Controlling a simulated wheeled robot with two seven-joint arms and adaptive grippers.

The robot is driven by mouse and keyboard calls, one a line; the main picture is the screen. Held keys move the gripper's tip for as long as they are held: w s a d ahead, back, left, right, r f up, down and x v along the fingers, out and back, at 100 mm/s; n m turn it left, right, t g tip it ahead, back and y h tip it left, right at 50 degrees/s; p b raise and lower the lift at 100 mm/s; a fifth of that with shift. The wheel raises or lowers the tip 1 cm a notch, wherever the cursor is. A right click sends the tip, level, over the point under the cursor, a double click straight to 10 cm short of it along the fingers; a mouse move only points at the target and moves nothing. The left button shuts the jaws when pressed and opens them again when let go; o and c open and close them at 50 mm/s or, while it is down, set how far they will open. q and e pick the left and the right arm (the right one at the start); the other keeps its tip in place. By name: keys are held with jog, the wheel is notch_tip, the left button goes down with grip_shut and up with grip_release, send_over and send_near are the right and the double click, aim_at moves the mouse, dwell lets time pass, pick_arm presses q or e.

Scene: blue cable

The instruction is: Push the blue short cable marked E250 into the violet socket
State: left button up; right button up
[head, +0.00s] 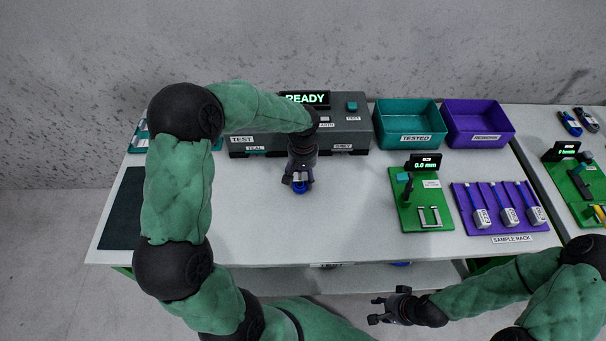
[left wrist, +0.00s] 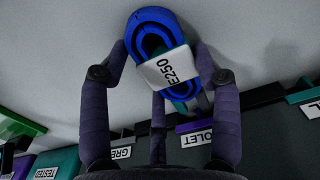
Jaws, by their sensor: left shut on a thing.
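The blue short cable (left wrist: 147,30) is a coil with a white band marked E250. My left gripper (left wrist: 160,65) is shut on it, and the coil shows between the fingers in the left wrist view. In the head view my left gripper (head: 299,180) hangs over the table in front of the grey tester (head: 352,125), with a bit of blue at its tip. In the left wrist view a violet strip (left wrist: 190,127) beside the VIOLET label marks the violet socket, partly hidden by a finger. The cable appears apart from it. My right gripper (head: 376,310) is open and empty before the table's front edge.
The tester's display reads READY. A teal TESTED bin (head: 408,113) and a violet REWORK bin (head: 478,115) stand right of it. A green gauge (head: 407,215) and a violet sample rack (head: 487,220) lie at the right. The table's middle front is clear.

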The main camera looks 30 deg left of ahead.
pick_arm(q)
jog(key=shift+w+a+p, duration=0.2)
jog(key=shift+w+a, duration=0.3)
jog(key=shift+w, duration=0.35)
jog(key=shift+w+a+p, duration=0.15)
jog(key=shift+w+a, duration=0.35)
jog(key=shift+w, duration=0.3)
pick_arm(e)
jog(key=shift+r, duration=0.35)
dwell(0.7)
